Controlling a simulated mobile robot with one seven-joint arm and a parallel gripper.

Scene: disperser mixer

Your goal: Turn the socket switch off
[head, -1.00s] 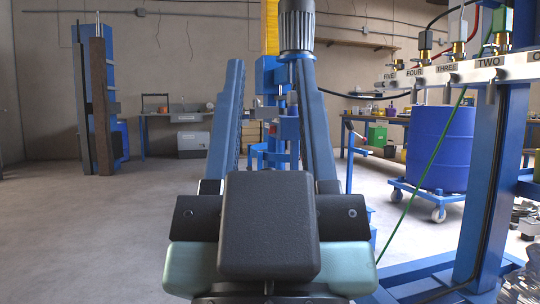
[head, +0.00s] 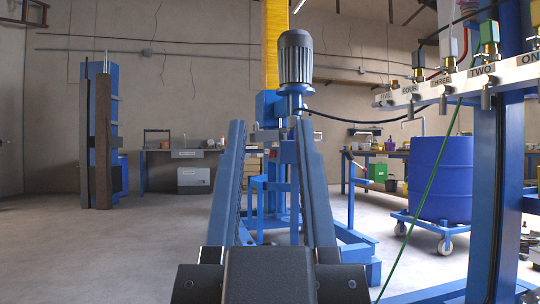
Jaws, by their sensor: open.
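I cannot make out a socket switch in the head view. My gripper (head: 269,126) is at the centre, seen from behind. Its two long blue-grey fingers point away from me and stand well apart, with nothing visible between them. Behind it stands the blue mixer with a grey ribbed motor (head: 295,58) on top and a yellow column (head: 274,42) at the back. The fingers hide part of the mixer's lower body. I cannot tell how far the fingertips are from it, but they do not appear to touch it.
A manifold with labelled valves (head: 483,71) and its blue frame stand close on the right, with a green hose (head: 428,193) slanting down. A blue drum (head: 440,180) sits on a wheeled dolly. A blue and brown column stand (head: 103,135) is at left. The left floor (head: 95,250) is clear.

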